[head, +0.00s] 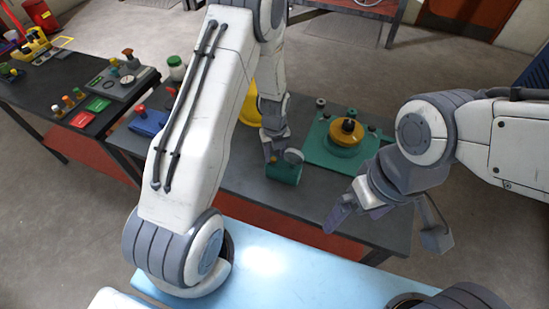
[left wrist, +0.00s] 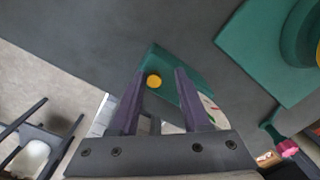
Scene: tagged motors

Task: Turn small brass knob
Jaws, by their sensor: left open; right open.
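The small brass knob (left wrist: 154,81) is a round yellow disc on a teal-green block (left wrist: 172,72) in the left wrist view. In the head view the green block (head: 285,174) sits on the dark table, and my gripper partly covers it. My left gripper (left wrist: 160,73) is open, with one finger on each side of the knob in its own wrist view; contact cannot be told. In the head view the left gripper (head: 283,157) is directly at the block. My right gripper (head: 384,238) is open and empty, near the table's front right edge.
A green plate with a large yellow disc and black knob (head: 347,132) lies right of the block. A blue box with a red knob (head: 149,121) and a white jar (head: 176,68) stand left. Another dark table (head: 40,90) holds coloured buttons and knobs.

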